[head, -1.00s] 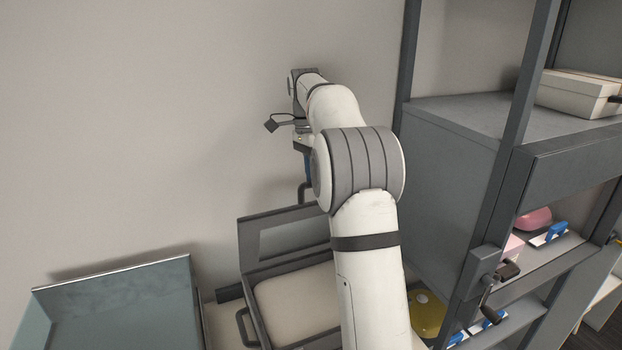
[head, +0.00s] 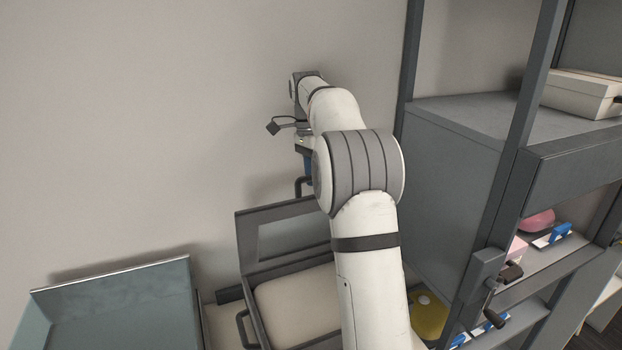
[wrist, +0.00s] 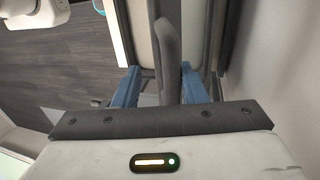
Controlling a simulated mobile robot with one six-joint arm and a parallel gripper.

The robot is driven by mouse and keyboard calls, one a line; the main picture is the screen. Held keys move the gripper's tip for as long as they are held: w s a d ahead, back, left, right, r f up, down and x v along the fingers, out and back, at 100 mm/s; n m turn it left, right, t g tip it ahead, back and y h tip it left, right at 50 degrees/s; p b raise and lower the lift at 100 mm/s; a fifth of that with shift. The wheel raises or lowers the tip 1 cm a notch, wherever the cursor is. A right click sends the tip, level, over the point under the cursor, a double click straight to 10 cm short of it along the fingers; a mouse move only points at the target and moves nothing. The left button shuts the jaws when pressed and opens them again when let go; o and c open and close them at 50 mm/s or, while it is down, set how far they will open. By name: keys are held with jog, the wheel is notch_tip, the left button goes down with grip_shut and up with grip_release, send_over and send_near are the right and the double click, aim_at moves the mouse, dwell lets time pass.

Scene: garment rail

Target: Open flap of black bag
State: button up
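The black bag (head: 262,314) is a dark-framed case at the lower middle of the head view, with a pale beige inside. Its flap (head: 270,214) is raised and stands steeply open near the wall, with a panel in its middle. A dark handle (head: 301,187) rises from the flap's top edge. My gripper (head: 305,163) is above the flap at this handle, partly hidden by my arm. In the wrist view my gripper (wrist: 160,88) has its blue fingers apart on either side of the dark handle (wrist: 168,50), with a gap visible at the left finger.
A blue-grey tray (head: 125,305) stands at the lower left. A dark shelf unit (head: 450,165) is close on the right, with a white box (head: 583,93) on it. A yellow object (head: 428,314) lies low beside my arm. The wall is close behind the flap.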

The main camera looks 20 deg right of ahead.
jog(key=shift+v, duration=3.85)
jog(key=shift+s, duration=0.1)
